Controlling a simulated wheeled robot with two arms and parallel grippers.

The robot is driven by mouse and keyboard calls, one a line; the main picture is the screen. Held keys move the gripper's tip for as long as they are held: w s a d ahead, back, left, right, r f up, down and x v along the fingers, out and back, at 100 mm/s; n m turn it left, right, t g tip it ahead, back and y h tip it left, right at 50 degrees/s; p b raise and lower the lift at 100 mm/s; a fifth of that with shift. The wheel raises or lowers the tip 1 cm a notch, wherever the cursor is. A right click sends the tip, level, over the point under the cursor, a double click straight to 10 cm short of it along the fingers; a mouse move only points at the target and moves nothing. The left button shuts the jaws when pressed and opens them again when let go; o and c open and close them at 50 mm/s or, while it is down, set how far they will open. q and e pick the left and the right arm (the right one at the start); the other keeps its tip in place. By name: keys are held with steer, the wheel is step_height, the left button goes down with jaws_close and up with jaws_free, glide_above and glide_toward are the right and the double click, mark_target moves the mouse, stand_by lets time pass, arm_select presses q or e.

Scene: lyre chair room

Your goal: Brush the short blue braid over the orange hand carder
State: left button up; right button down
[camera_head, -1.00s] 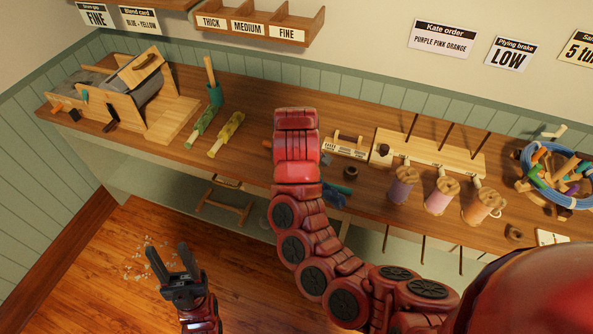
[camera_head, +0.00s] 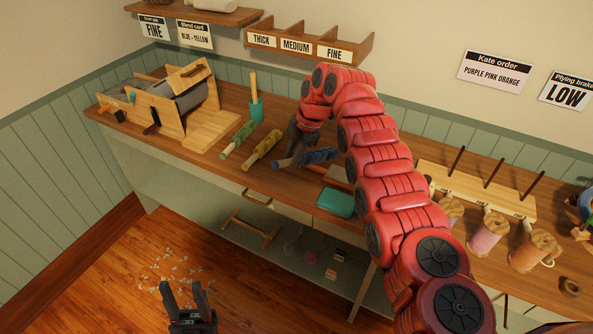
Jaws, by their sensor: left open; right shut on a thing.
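My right gripper (camera_head: 296,150) is low over the workbench, with dark fingers shut on a dark blue braid (camera_head: 322,156). The braid sticks out to the right of the fingers. A small orange handle (camera_head: 316,169), which looks like part of the orange hand carder, shows just below the braid, beside a brown flat piece (camera_head: 337,175). My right arm hides what lies further right, and I cannot tell whether the braid touches the carder. My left gripper (camera_head: 187,296) is open and empty, low in the view over the floor.
Green (camera_head: 238,140) and yellow-green (camera_head: 261,150) rolls lie left of my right gripper. A drum carder (camera_head: 180,100) stands at the left, a teal block (camera_head: 336,202) at the front edge, and a spool rack (camera_head: 480,190) at the right.

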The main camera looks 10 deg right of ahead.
steer(key=shift+w+r, duration=0.1)
steer(key=shift+r, duration=0.1)
stand_by(0.5)
